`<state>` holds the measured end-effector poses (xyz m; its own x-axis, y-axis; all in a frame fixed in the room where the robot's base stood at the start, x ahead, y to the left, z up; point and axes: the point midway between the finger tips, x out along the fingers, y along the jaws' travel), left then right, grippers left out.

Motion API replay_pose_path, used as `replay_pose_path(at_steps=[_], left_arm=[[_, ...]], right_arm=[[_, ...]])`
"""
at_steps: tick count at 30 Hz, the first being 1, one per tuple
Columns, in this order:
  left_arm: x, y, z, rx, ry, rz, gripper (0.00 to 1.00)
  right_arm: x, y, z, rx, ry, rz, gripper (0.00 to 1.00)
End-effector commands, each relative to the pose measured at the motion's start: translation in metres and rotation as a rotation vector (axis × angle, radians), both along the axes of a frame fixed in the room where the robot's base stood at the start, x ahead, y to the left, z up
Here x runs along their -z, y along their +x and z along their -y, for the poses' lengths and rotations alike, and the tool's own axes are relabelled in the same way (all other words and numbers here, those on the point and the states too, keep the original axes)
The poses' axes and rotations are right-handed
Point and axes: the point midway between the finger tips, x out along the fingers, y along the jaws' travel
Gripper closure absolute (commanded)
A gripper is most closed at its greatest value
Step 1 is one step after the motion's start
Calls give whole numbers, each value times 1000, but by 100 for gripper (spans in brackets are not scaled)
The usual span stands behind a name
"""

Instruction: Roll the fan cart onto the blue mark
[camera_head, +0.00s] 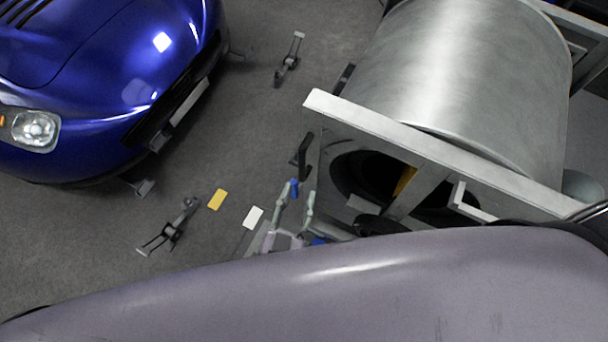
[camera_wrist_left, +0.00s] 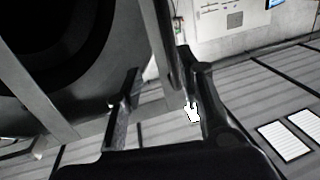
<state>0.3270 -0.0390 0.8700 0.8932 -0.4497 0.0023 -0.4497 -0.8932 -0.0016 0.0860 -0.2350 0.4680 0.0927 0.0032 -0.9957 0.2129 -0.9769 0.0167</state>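The fan cart (camera_head: 470,75), a large silver drum in a metal frame, stands at the right of the head view. Its dark round opening and a frame bar (camera_wrist_left: 160,55) show close in the left wrist view. My left gripper (camera_head: 297,193) is beside the cart's near left corner, fingers apart; in the wrist view (camera_wrist_left: 157,65) the bar appears between or behind them, and I cannot tell if they touch it. A small blue patch (camera_head: 318,240) shows low by the gripper, and another blue bit (camera_head: 294,187) at the fingers; I cannot tell which, if either, is the blue mark. My right gripper is not visible.
A blue car (camera_head: 110,80) stands at the left. Dark floor fittings lie near it (camera_head: 172,226) and farther back (camera_head: 290,58). A yellow patch (camera_head: 217,199) and a white patch (camera_head: 253,217) are on the floor.

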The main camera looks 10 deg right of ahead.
Motion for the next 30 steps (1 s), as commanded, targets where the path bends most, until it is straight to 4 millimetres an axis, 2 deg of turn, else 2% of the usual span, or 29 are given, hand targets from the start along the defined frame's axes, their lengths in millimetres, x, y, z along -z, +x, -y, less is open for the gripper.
replay_pose_path(at_steps=[3,7,17,20,23,26,27,30], left_arm=[[0,-18,-9,0,1,0,65],[0,-29,-15,-1,0,1,65],[-1,-32,-17,-1,-1,2,65],[5,-32,-18,0,6,-8,71],[38,-33,-24,11,47,-76,78],[103,-39,-40,22,125,-216,85],[131,-43,-50,22,159,-282,87],[189,-55,-74,16,227,-429,94]], right_arm=[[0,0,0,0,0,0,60],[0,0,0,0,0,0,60],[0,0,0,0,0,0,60],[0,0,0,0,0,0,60],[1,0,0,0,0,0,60],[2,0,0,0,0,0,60],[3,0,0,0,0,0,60],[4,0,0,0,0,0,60]])
